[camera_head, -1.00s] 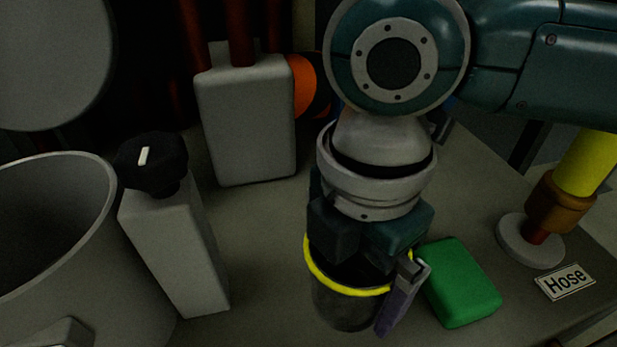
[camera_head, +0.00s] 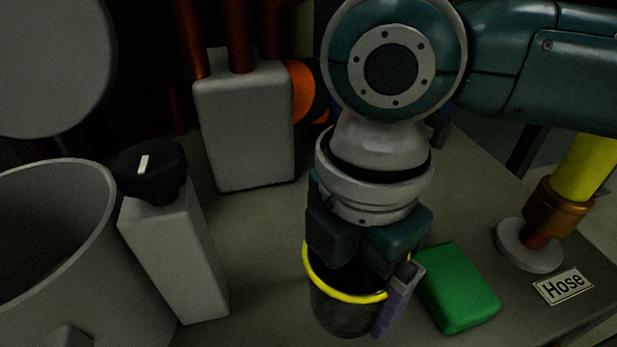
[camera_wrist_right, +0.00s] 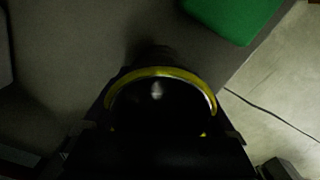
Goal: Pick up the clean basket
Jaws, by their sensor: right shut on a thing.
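The basket (camera_head: 345,313) is a dark cup with a yellow rim, upright below my right gripper in the head view. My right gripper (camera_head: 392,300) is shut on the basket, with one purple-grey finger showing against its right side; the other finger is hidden. In the right wrist view the basket's yellow rim (camera_wrist_right: 160,72) arcs across the middle, and its inside is dark with a small pale spot. I cannot tell whether the basket's bottom touches the counter. My left gripper is not in view.
A green block (camera_head: 459,288) lies close to the right of the basket. A grey box with a black knob (camera_head: 178,258) and a large round grey vessel (camera_head: 50,240) stand left. A yellow hose fitting (camera_head: 545,225) and "Hose" label (camera_head: 563,286) are right. Counter between is clear.

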